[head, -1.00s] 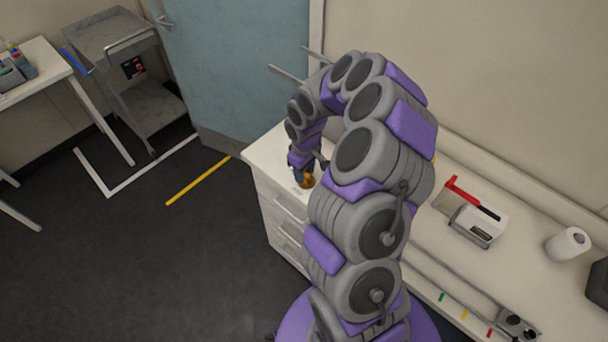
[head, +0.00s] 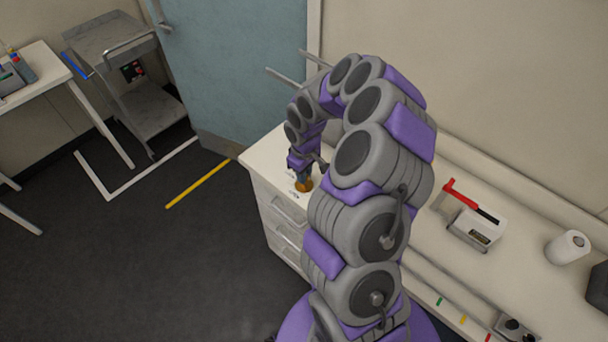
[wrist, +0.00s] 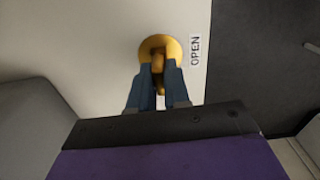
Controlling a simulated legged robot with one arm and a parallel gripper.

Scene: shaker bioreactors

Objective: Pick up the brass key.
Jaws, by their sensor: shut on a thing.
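The brass key (wrist: 170,42) shows in the wrist view as a round golden head with a stem running down between my fingers. My gripper (wrist: 158,72) is shut on the key's stem; the fingers hide part of it. In the head view the key (head: 304,185) is a small golden-brown shape at the tip of my gripper (head: 301,174), over the left end of the white counter. I cannot tell whether the key still touches the counter or its fitting.
A label reading "OPEN" (wrist: 195,50) lies right of the key on the white counter (head: 262,158). Drawers (head: 285,215) are below. A red-handled tool (head: 465,197), a white box (head: 476,228) and a paper roll (head: 567,247) stand to the right. A blue door (head: 235,70) is behind.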

